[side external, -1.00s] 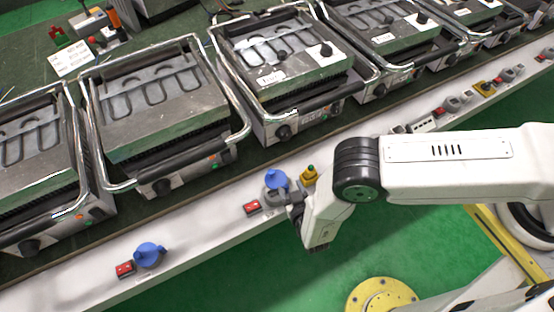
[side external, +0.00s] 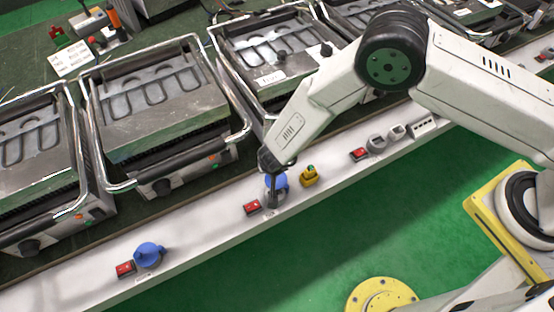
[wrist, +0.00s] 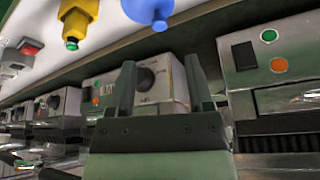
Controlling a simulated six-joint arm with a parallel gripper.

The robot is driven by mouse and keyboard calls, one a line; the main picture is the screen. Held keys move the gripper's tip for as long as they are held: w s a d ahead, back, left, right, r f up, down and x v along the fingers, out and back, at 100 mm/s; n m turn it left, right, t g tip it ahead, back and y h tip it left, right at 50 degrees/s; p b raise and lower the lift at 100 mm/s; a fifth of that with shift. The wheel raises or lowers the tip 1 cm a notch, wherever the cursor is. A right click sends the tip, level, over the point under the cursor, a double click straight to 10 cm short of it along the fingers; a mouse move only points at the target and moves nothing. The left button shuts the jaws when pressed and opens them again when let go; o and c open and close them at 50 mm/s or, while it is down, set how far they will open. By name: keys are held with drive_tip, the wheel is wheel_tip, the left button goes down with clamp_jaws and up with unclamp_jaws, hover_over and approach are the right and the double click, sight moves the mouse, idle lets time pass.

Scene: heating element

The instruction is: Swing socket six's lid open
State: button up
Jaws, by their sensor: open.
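A blue socket lid (side external: 280,182) sits on a grey socket on the white ledge, beside a red switch (side external: 252,207). It looks shut over the socket, but my gripper (side external: 270,188) partly hides it. In the wrist view a blue lid (wrist: 150,10) shows at the top edge, beyond my fingertips and cut off by the frame. My gripper (wrist: 160,65) is open there with nothing between its fingers. In the side view it points down right at the lid; I cannot tell whether they touch. No socket number is readable.
A yellow box with a green button (side external: 309,176) stands just right of the lid. Another blue-lidded socket (side external: 150,254) with a red switch is further left. Grills with chrome handles (side external: 165,110) line the back. Green floor lies free in front of the ledge (side external: 215,235).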

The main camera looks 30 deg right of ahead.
drive_tip(key=shift+f, duration=0.1)
drive_tip(key=shift+x, duration=3.85)
clamp_jaws()
